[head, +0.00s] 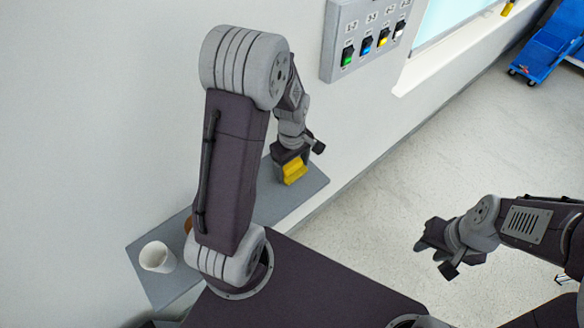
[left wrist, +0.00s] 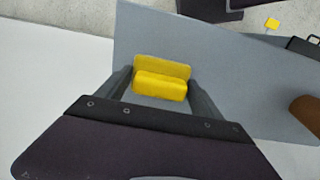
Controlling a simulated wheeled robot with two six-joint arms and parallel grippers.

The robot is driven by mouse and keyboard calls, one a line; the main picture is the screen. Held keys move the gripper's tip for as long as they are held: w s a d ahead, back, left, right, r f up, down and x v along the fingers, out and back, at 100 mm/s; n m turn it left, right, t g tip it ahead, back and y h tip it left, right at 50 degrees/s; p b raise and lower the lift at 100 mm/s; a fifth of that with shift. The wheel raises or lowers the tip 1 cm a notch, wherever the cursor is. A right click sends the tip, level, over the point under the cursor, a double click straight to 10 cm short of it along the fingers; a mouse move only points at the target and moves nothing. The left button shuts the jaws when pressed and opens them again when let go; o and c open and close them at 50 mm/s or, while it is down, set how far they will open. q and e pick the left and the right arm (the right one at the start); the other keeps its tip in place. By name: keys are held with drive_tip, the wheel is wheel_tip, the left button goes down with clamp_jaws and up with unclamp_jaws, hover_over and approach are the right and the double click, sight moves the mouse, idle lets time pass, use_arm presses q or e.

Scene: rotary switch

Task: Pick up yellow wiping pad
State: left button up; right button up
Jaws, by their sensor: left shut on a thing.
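The yellow wiping pad (head: 294,171) is at the far end of the grey shelf (head: 310,186) along the wall. My left gripper (head: 291,160) is above and around it, shut on it. In the left wrist view the pad (left wrist: 160,84) sits between the two fingers of my left gripper (left wrist: 160,88), with the shelf surface (left wrist: 230,75) behind it. I cannot tell whether the pad touches the shelf. My right gripper (head: 440,258) is over the open floor at the right, apart from the shelf, and its finger opening is unclear.
A white cup (head: 157,257) stands at the near end of the shelf, and a brown round thing (head: 188,224) is partly hidden behind my left arm. A switch panel (head: 368,36) is on the wall above. A blue cart (head: 548,45) stands far right.

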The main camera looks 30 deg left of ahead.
sight(292, 164)
use_arm(q)
wheel_tip(292, 164, up, 4)
drive_tip(key=s+d+r+b, duration=0.1)
drive_tip(key=s+d+r, duration=0.5)
drive_tip(key=d, duration=0.3)
drive_tip(key=shift+s+r, duration=0.35)
drive_tip(key=shift+s, duration=0.5)
